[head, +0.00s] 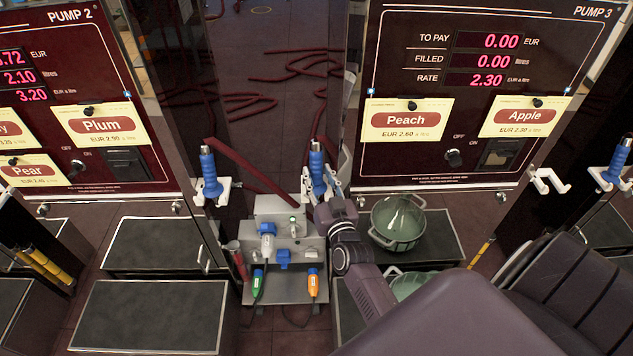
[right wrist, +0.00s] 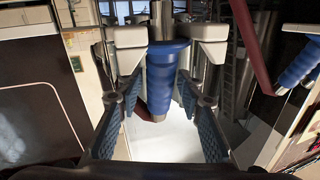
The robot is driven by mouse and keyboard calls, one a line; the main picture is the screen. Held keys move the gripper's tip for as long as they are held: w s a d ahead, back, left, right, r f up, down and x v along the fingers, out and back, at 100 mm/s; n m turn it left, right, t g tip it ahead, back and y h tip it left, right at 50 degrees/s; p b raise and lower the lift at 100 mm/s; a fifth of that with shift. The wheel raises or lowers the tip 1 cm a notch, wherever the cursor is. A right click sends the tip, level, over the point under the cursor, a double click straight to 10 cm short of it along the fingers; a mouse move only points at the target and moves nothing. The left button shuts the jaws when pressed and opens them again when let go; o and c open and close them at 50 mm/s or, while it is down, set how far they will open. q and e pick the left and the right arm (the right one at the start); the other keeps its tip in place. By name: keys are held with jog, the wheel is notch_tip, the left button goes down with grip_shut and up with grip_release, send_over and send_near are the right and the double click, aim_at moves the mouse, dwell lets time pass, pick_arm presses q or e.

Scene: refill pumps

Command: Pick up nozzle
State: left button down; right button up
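A blue-gripped nozzle (head: 317,172) hangs upright in a white holder at the left side of Pump 3. In the right wrist view the nozzle (right wrist: 170,80) stands between the two blue-padded fingers of my right gripper (right wrist: 160,105), with gaps visible beside it. My right gripper (head: 330,203) is open at the nozzle's lower part in the head view. Whether a finger touches the nozzle cannot be told. My left gripper is not in view. Another blue nozzle (head: 209,175) hangs by Pump 2, and one (head: 617,160) hangs at the far right.
A grey stand (head: 285,290) with green and orange handled tools is just left of my right arm. A green glass pot (head: 398,222) sits on the dark-topped platform (head: 447,240) below Pump 3. A dark red hose (head: 250,165) runs between the pumps.

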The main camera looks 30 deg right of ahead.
jog(key=shift+x, duration=0.95)
jog(key=shift+s, duration=0.1)
jog(key=shift+c, duration=0.3)
grip_shut()
jog(key=shift+r, duration=0.15)
